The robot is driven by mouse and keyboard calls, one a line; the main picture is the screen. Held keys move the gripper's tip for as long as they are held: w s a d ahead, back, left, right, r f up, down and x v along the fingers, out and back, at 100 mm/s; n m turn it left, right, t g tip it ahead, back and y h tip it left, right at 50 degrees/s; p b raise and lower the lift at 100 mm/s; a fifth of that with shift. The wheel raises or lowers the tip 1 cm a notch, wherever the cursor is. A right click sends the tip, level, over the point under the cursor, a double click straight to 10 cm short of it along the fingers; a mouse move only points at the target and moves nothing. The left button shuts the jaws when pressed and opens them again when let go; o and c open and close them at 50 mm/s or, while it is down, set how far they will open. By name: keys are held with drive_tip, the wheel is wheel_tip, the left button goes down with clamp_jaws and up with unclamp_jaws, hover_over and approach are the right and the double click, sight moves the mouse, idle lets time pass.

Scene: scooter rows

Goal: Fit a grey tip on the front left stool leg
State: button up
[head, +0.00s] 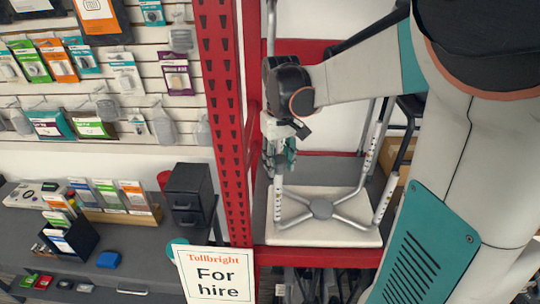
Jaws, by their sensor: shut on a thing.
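The stool (348,223) lies upside down in the red-framed rack, its pale square seat flat and its grey cross brace with a round hub facing up. Its legs point up. The front left leg (278,197) stands at the left side of the seat. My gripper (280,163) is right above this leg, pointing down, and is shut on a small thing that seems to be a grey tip. The fingers mostly hide it, and I cannot tell whether it touches the leg's end.
A red perforated post (222,110) stands close left of my gripper. A red crossbar (318,257) runs below the seat's front edge. A "For hire" sign (215,275) stands at front left. A grey counter (130,245) holds small packs and a black drawer box (188,194).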

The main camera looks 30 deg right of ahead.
sight(279, 159)
drive_tip(key=shift+f+b, duration=0.3)
drive_tip(key=shift+f, duration=0.15)
drive_tip(key=shift+f, duration=0.1)
drive_tip(key=o, duration=1)
drive_tip(key=shift+c, duration=0.2)
wheel_tip(279, 159, up, 13)
drive_tip(key=shift+s, duration=0.1)
